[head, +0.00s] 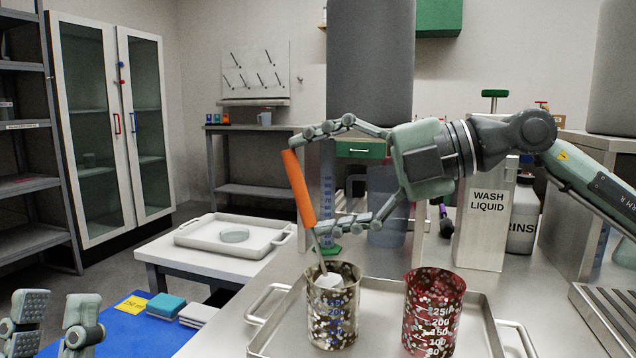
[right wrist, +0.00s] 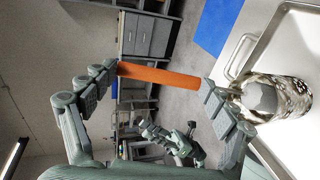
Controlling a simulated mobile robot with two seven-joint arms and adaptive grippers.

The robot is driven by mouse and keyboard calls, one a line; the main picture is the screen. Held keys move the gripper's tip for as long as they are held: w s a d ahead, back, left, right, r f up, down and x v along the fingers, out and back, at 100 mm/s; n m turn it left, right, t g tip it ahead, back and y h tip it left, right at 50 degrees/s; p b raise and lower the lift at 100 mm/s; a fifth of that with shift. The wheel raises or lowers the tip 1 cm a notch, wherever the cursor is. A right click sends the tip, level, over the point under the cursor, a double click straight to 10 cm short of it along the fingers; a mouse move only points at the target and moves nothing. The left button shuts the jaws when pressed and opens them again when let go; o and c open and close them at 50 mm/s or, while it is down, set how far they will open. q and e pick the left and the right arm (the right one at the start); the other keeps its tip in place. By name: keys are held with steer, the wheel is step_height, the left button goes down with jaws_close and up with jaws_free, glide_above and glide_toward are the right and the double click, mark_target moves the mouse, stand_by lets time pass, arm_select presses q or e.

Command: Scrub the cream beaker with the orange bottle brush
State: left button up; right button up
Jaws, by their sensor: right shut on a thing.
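My right gripper (head: 304,188) is shut on the orange bottle brush (head: 298,188), its fingertips at the two ends of the handle. The handle is tilted, and its thin shaft runs down into the mouth of the cream beaker (head: 335,318). A pale block-like head shows inside the rim; its contact with the walls is unclear. The speckled glass beaker stands upright with blue markings. The right wrist view shows the orange handle (right wrist: 160,77) between the fingertips and the beaker (right wrist: 292,98) at the right. My left gripper (head: 56,316) is open and empty at the lower left.
A red speckled beaker (head: 433,318) stands right of the cream one on the metal tray (head: 385,292). Behind are the wash liquid container (head: 486,235) and rinse bottle (head: 522,222). A white tray with a dish (head: 235,236) stands left. A blue mat (head: 130,338) lies lower left.

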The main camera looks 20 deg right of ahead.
steer(key=shift+f+b, duration=0.5)
steer(key=shift+f, duration=0.25)
stand_by(0.4)
steer(key=shift+a+f, duration=0.2)
steer(key=shift+f, duration=0.2)
stand_by(0.4)
